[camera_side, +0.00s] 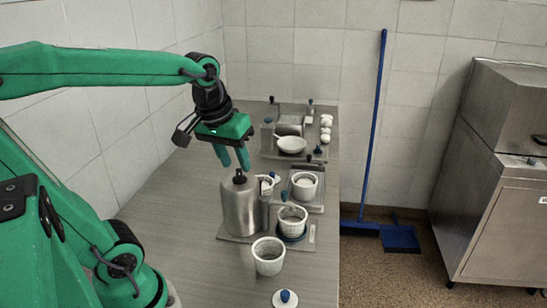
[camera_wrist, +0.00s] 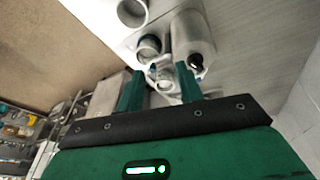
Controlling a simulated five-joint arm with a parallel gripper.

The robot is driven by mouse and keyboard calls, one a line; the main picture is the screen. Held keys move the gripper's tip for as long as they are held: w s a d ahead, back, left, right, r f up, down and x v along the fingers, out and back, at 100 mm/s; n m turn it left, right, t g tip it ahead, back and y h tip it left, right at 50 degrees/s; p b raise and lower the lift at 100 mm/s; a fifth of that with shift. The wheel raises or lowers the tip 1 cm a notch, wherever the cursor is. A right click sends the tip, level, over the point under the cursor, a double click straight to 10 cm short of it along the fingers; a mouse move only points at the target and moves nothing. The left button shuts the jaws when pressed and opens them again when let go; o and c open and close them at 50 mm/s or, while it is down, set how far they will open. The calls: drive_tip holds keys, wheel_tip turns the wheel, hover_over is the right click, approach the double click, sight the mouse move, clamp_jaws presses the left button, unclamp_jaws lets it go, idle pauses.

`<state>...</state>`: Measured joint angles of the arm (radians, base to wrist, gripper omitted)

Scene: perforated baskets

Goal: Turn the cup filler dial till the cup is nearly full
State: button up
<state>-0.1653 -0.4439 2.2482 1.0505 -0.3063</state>
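A steel canister (camera_side: 241,208) with a black knob (camera_side: 239,176) on top, which looks like the cup filler, stands on a plate on the bench. In the wrist view the canister (camera_wrist: 190,34) and its black knob (camera_wrist: 195,62) show near the right finger. A perforated white cup (camera_side: 292,219) sits on a dark blue base beside the canister; it also shows in the wrist view (camera_wrist: 149,46). Its fill level is unclear. My gripper (camera_side: 233,162) is above the knob, apart from it. Its fingers (camera_wrist: 160,84) are open with nothing gripped. I cannot tell which part is the dial.
Another perforated cup (camera_side: 268,258) stands in front, near a white lid (camera_side: 285,299) with a blue knob. A white cup (camera_side: 305,184) sits on a tray behind. The bench's left side is clear.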

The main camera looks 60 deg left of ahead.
sight(239, 172)
drive_tip(key=w+a+n+g, duration=0.1)
drive_tip(key=w+a+n, duration=0.1)
drive_tip(key=a, duration=0.1)
drive_tip(key=w+a+n+g, duration=0.1)
drive_tip(key=w+a+n, duration=0.1)
drive_tip(key=a+n, duration=0.1)
drive_tip(key=w+a+f+n+g, duration=0.1)
drive_tip(key=a+n, duration=0.1)
drive_tip(key=a, duration=0.1)
drive_tip(key=shift+w+a+f+n+h, duration=0.1)
drive_tip(key=shift+w+a+n+h, duration=0.05)
drive_tip(key=shift+w+n+h, duration=0.2)
drive_tip(key=shift+f, duration=0.1)
drive_tip(key=shift+f, duration=3.85)
clamp_jaws()
